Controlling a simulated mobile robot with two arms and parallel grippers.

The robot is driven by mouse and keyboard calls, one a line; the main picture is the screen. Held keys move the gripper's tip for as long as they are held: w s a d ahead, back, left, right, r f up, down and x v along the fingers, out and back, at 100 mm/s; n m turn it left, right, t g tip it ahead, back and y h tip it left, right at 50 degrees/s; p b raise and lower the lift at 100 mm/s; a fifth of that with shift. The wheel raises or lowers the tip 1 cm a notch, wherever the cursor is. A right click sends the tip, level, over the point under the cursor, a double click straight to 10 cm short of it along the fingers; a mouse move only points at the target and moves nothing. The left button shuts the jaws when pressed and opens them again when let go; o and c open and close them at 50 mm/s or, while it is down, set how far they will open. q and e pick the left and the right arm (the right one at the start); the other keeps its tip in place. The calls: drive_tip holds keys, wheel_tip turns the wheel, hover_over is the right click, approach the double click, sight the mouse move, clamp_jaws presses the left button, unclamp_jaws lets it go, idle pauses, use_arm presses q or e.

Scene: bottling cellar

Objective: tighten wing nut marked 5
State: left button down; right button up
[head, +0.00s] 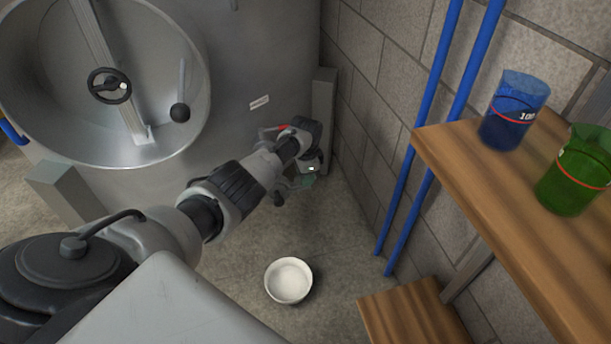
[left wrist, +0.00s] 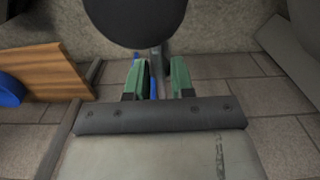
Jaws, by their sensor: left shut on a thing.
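My left arm reaches across the head view to the lower right of the steel tank (head: 235,65), and my left gripper (head: 308,182) is small and dark there, near the wall. In the left wrist view its two green fingers (left wrist: 158,80) stand either side of a narrow grey part (left wrist: 157,62) and are shut on it. A large dark rounded thing (left wrist: 135,18) covers the top of that view, just beyond the fingers. I cannot make out a wing nut or a number 5. My right gripper is not in view.
The tank has a round hatch with a handwheel (head: 109,85) and a small label (head: 259,102). A white bowl (head: 289,283) stands on the floor. Blue pipes (head: 403,195) run down the block wall. A wooden shelf (head: 500,215) at right bears blue (head: 513,110) and green (head: 576,172) beakers.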

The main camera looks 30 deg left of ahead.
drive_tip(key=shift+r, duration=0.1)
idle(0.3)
use_arm(q)
drive_tip(key=c, duration=1)
unclamp_jaws()
drive_tip(key=shift+o, duration=0.2)
drive_tip(key=shift+r, duration=0.2)
wheel_tip(320, 180, up, 4)
drive_tip(key=p, duration=0.2)
drive_tip(key=shift+r+p, duration=0.2)
drive_tip(key=shift+p, duration=0.1)
wheel_tip(320, 180, up, 5)
drive_tip(key=shift+r+p, duration=0.1)
drive_tip(key=shift+p, duration=0.8)
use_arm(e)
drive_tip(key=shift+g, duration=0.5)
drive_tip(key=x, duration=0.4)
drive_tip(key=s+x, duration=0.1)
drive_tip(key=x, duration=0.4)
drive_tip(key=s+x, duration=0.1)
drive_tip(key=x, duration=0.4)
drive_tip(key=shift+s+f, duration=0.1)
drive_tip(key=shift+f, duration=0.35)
use_arm(q)
drive_tip(key=shift+r, duration=0.4)
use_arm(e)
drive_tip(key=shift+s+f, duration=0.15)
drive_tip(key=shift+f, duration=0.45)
